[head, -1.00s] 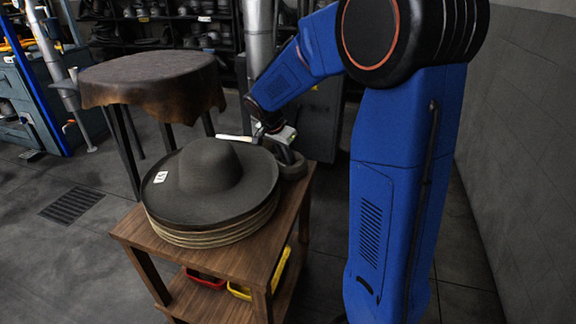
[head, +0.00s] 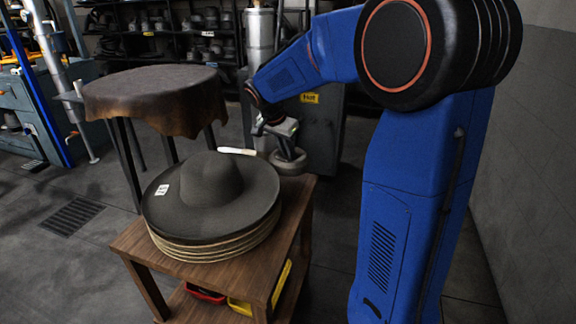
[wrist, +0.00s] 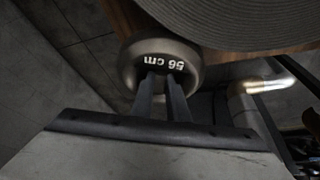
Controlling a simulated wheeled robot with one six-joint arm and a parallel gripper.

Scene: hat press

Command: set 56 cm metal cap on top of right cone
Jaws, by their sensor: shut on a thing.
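The metal cap (head: 289,164) is a grey round piece at the back right corner of the wooden table. In the wrist view the cap (wrist: 134,68) shows white "56 cm" lettering. My gripper (head: 285,143) is shut on the cap, and the wrist view shows both fingers (wrist: 163,82) close together at its rim. The cap appears held a little above the table top, beside the hat stack. I cannot make out the right cone in either view.
Dark wide-brimmed hats (head: 210,195) are stacked on the wooden table (head: 180,268), close to the cap. A leather-covered round table (head: 155,95) stands behind left. A grey cabinet (head: 318,130) and a vertical metal pipe (head: 259,40) stand behind. Floor on the left is clear.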

